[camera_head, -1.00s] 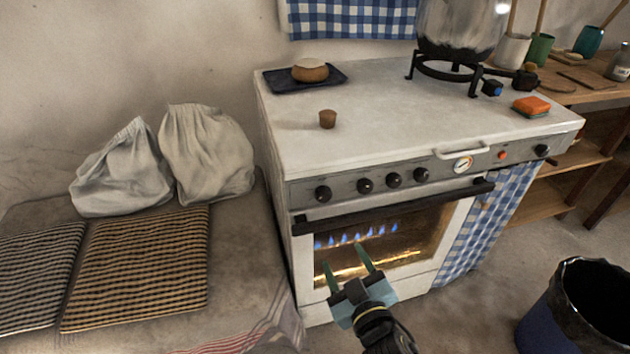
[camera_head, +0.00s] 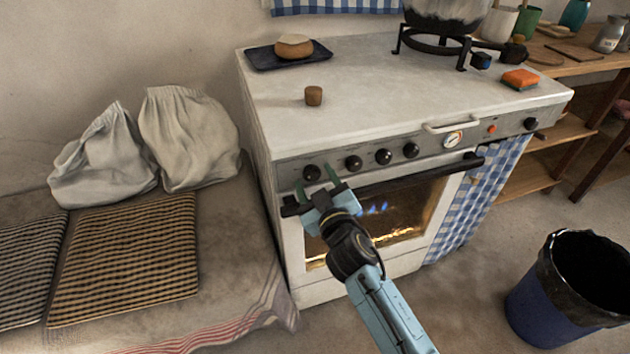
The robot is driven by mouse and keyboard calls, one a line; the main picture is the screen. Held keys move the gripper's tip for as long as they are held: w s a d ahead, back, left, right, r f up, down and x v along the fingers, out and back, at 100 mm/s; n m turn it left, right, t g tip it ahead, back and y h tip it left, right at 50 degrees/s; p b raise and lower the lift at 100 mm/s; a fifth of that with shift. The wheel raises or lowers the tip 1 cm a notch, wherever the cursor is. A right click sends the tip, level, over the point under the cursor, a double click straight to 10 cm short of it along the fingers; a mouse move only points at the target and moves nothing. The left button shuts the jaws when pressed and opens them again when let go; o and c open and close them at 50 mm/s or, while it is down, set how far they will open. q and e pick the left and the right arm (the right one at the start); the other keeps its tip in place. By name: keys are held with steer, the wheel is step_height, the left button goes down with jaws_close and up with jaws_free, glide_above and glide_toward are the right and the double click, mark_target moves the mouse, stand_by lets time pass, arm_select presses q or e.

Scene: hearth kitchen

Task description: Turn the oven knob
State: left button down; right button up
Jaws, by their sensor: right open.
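The white oven (camera_head: 300,270) stands in the middle of the head view, with a grey control panel (camera_head: 455,154) along its front. Several black knobs sit on the panel, among them the leftmost knob (camera_head: 312,173), a second knob (camera_head: 353,162), a third (camera_head: 383,156) and a fourth (camera_head: 411,150). My right gripper (camera_head: 319,176) is open, with its two green fingers pointing up at the leftmost knob, one on each side of it in the picture. I cannot tell whether they touch it. My left gripper is not in view.
The black oven door handle (camera_head: 420,174) runs below the knobs, partly behind my gripper. Flames glow behind the door glass. A blue bin (camera_head: 540,305) stands right on open floor.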

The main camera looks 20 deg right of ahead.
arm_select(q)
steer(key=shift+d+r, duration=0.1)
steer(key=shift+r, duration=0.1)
arm_select(e)
steer(key=shift+w, duration=0.45)
steer(key=c, duration=1)
